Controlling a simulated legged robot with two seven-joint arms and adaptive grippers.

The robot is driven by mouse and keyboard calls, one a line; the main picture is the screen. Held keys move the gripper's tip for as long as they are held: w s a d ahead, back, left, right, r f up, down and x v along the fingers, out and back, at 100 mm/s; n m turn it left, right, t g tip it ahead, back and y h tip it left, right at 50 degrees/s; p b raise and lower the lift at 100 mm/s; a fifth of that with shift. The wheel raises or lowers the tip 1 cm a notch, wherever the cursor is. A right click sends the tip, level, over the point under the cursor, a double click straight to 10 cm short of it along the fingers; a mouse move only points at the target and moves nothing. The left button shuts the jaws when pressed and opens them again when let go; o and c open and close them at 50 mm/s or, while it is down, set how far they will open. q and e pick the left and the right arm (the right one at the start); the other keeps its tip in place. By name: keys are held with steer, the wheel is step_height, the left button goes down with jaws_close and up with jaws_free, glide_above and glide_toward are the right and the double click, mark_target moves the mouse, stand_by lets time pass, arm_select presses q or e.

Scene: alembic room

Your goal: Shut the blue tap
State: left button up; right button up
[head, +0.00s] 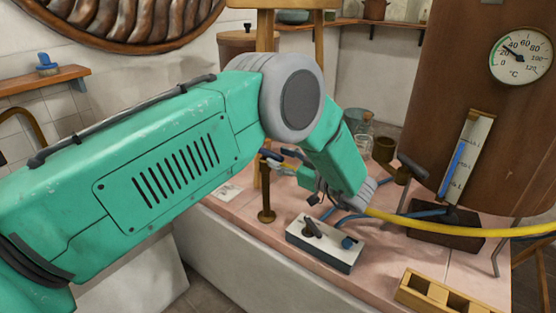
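A brass post (266,205) stands on the pink tiled worktop, with a small blue handle (269,155) at its top, which looks like the blue tap. My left arm reaches in from the left and bends down over the worktop. My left gripper (284,161) points left, with its fingers right beside the blue handle. I cannot tell whether they touch it or how far they are apart; the arm hides part of the area. My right gripper is not in view.
A white block (325,245) with a black lever and blue fitting sits in front. A yellow hose (450,230) crosses to the right. A brown boiler (440,100) with a temperature dial (520,54) stands at right. A wooden box (445,296) lies front right; glass jars (362,130) stand behind.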

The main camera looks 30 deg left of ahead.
arm_select(q)
steer(key=shift+d+r, duration=0.25)
steer(key=shift+d, duration=0.5)
steer(key=a, duration=0.3)
steer(key=shift+f, duration=0.35)
jaws_close()
steer(key=shift+a+f, duration=0.1)
steer(key=shift+a, duration=0.15)
steer(key=shift+d, duration=0.35)
steer(key=shift+w+f+n+g+b, duration=0.15)
steer(key=shift+n+g+b, duration=0.3)
steer(key=shift+g, duration=0.25)
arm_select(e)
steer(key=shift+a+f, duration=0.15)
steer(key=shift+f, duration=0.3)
arm_select(q)
steer(key=shift+d, duration=0.1)
jaws_free()
steer(key=shift+d, duration=0.2)
steer(key=shift+d+r, duration=0.2)
steer(key=shift+r, duration=0.05)
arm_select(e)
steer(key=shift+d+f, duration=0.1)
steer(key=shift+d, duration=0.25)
